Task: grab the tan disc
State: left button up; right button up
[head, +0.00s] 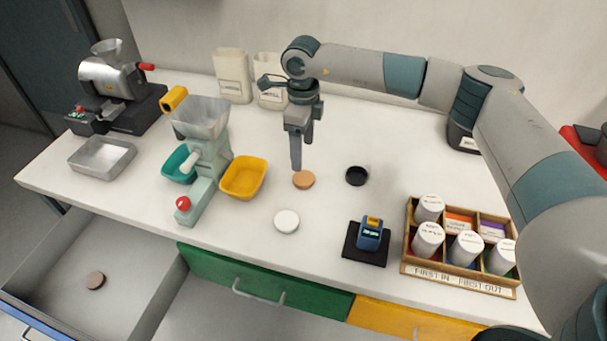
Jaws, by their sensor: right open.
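The tan disc (304,180) lies flat on the white worktop, near the middle of the head view. My right gripper (297,166) points down just above the disc's back left edge, its jaws open and empty. From this angle its fingers nearly line up, and I cannot tell whether the tips touch the disc. Another brownish disc (95,280) lies in the open grey drawer at the lower left. My left gripper is not in view.
A white disc (286,221) and a black round dish (357,176) lie near the tan disc. A yellow bin (243,177) and green machine (203,165) stand left. A blue device (369,238) and wooden jar rack (459,281) stand right. Labelled containers (232,76) stand behind.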

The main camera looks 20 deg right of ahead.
aim_at(304, 178)
notch_tip(304, 178, down, 4)
jog(key=shift+r+p, duration=0.25)
jog(key=shift+p, duration=0.35)
jog(key=shift+f, duration=0.35)
jog(key=shift+f+p, duration=0.4)
jog(key=shift+p, duration=0.25)
notch_tip(304, 178, down, 4)
jog(key=shift+s+r+p, duration=0.1)
jog(key=shift+r+p, duration=0.15)
jog(key=shift+p, duration=0.95)
jog(key=shift+f, duration=0.45)
